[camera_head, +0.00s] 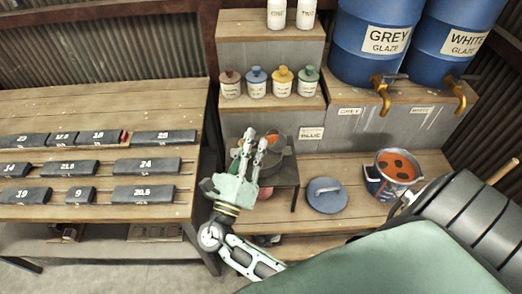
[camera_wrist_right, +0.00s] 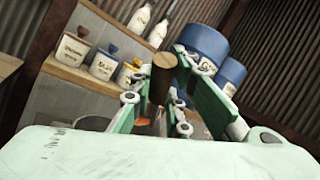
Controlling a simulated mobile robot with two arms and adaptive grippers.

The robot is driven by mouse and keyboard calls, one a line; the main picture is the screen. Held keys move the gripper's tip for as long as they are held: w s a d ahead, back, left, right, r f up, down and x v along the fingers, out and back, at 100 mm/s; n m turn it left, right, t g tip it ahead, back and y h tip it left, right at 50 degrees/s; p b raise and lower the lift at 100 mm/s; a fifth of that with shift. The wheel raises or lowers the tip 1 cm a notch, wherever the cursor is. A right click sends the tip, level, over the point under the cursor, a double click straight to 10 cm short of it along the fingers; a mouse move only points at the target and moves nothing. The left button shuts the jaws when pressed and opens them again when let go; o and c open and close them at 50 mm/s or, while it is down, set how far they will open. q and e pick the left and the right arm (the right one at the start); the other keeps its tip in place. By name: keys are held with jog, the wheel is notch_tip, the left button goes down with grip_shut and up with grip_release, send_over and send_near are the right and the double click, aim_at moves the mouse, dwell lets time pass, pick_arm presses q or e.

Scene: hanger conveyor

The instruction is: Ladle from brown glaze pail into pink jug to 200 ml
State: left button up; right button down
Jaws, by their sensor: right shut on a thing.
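My right gripper (camera_head: 259,143) is at the centre of the head view, in front of the shelves. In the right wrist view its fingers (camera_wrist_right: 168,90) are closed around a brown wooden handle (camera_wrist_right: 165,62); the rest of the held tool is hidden. Behind the gripper is a dark round vessel (camera_head: 284,166), partly covered, with an orange-brown patch at its rim. A pink item (camera_head: 265,192), perhaps the jug, shows just below the gripper, mostly hidden. An open pail (camera_head: 380,187) with orange-brown contents and dark spots stands to the right. My left gripper is not visible.
A blue-grey lid (camera_head: 326,202) lies on the lower bench left of the pail. Small labelled jars (camera_head: 256,88) stand on the shelf above. Blue barrels (camera_head: 372,50) with brass taps (camera_head: 384,97) are at the upper right. A wooden table (camera_head: 110,208) with dark numbered blocks is left.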

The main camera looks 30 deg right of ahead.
jog(key=shift+w+a+f+n+t, duration=0.25)
jog(key=shift+a+f+n+t, duration=0.25)
jog(key=shift+n, duration=0.35)
jog(key=shift+w+a+f+n+t, duration=0.2)
jog(key=shift+a+f+n+t, duration=0.1)
jog(key=shift+n+t, duration=0.45)
dwell(1.7)
jog(key=shift+w+a+f+n+t+y+b, duration=0.15)
jog(key=shift+f+n+t+y+b, duration=0.2)
jog(key=shift+n, duration=0.35)
dwell(0.9)
jog(key=shift+a+f+n+y, duration=0.1)
jog(key=shift+f+n+y, duration=0.1)
jog(key=shift+n+y, duration=0.1)
jog(key=shift+w+a+f+n+t+y+b, duration=0.15)
jog(key=shift+f+n+t, duration=0.2)
jog(key=shift+n, duration=0.2)
jog(key=shift+w+a+f+n+t+y+b, duration=0.15)
jog(key=shift+f+n+t, duration=0.15)
jog(key=shift+n, duration=0.25)
dwell(1.1)
jog(key=shift+a+f+n+t+y, duration=0.1)
jog(key=shift+f+n+t+y, duration=0.15)
jog(key=shift+n, duration=0.05)
